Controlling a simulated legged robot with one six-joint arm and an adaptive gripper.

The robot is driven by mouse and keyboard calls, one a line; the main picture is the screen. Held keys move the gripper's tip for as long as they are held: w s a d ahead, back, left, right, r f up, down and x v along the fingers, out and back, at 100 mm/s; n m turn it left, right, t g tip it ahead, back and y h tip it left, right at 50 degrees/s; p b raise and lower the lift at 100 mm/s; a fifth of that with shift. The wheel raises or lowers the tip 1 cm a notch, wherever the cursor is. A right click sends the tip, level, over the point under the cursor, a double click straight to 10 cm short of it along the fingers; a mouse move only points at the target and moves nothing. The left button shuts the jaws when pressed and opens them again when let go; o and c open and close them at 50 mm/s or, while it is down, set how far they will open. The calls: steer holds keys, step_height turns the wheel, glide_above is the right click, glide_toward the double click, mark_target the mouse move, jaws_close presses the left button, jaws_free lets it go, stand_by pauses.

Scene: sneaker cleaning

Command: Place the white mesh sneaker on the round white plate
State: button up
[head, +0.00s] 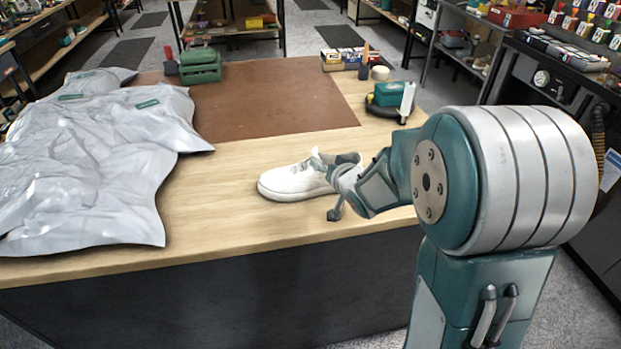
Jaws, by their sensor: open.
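The white mesh sneaker (288,181) sits upright on the bare wood of the workbench, its toe pointing left. My gripper (326,185) is open at the right, heel end of the sneaker. One finger shows above by the shoe's opening and the other lower, on the near side. The gripper and wrist cover part of the heel, and I cannot tell whether the fingers touch the shoe. I cannot make out the round white plate in this view; my arm blocks the right part of the bench.
Crumpled silver-grey bags (95,150) cover the bench's left side. A brown mat (265,100) lies behind the sneaker. A green toolbox (199,66), small boxes (343,59) and a teal item on a dark round base (388,98) stand farther back. Bare wood lies left of the sneaker.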

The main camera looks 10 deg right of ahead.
mark_target(315, 157)
steer(key=shift+w+f, duration=0.25)
steer(key=shift+w, duration=0.4)
steer(key=x, duration=0.5)
steer(key=shift+a, duration=0.4)
steer(key=shift+r, duration=0.1)
jaws_close()
